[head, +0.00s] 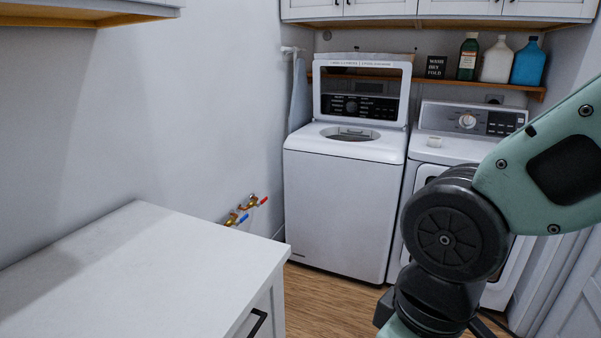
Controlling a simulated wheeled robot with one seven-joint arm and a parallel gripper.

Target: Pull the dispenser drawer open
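The white top-loading washer (335,205) stands at the back middle of the head view. Its lid (362,63) is raised upright, and the dark control panel shows through the lid's window. The round tub opening (350,133) in the top is uncovered. A small grey part (347,131) shows at the rear of the opening. I cannot tell if it is the dispenser drawer, or whether that drawer is shut. My green and black arm fills the right side, in front of the dryer. My gripper is not in view.
A white counter (130,270) fills the lower left. Wooden floor (325,305) lies between. A shelf (440,82) with bottles hangs above the machines.

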